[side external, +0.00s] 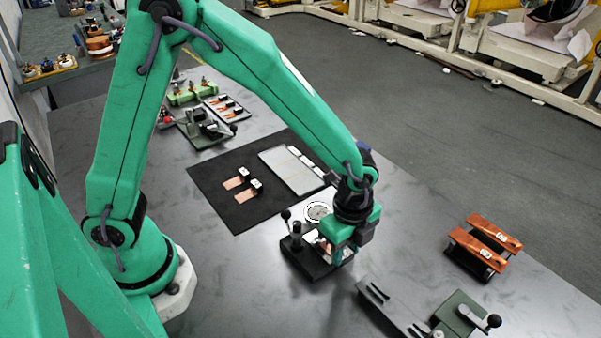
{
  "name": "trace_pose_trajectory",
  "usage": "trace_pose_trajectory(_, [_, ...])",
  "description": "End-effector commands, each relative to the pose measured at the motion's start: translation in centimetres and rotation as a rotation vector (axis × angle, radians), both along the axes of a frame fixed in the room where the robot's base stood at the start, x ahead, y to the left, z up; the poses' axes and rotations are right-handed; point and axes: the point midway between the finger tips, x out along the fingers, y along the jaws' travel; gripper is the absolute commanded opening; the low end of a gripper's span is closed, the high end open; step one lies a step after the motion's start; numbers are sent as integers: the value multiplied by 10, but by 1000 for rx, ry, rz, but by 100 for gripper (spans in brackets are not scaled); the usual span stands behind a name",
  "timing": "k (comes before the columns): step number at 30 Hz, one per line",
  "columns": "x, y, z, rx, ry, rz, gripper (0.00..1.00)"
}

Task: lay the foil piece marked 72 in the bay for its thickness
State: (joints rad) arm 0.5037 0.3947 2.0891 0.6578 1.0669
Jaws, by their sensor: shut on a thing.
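My gripper (342,252) is low over a dark gauge (310,264) with a round white dial (318,211) and a lever knob. It is shut on a copper foil piece (324,246), which shows only partly beside the fingers at the gauge. I cannot read a number on that piece, nor tell whether it touches the gauge. A pale grey tray (292,168), with thin dividing lines and white labels along its right edge, lies on the black mat (212,183). Its bays look empty, and the labels are too small to read.
Two other copper foil pieces with black-and-white tabs, one (236,182) and another (248,194), lie on the mat left of the tray. A copper-topped stand (486,240) and a green lever fixture (460,315) are at the right. Small fixtures stand at the back left.

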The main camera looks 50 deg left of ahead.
Motion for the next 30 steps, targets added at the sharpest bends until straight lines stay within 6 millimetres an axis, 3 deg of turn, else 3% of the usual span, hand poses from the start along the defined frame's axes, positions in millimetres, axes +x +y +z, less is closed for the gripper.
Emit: trace_pose_trajectory(30, [0,-12,0,0,0,0,8])
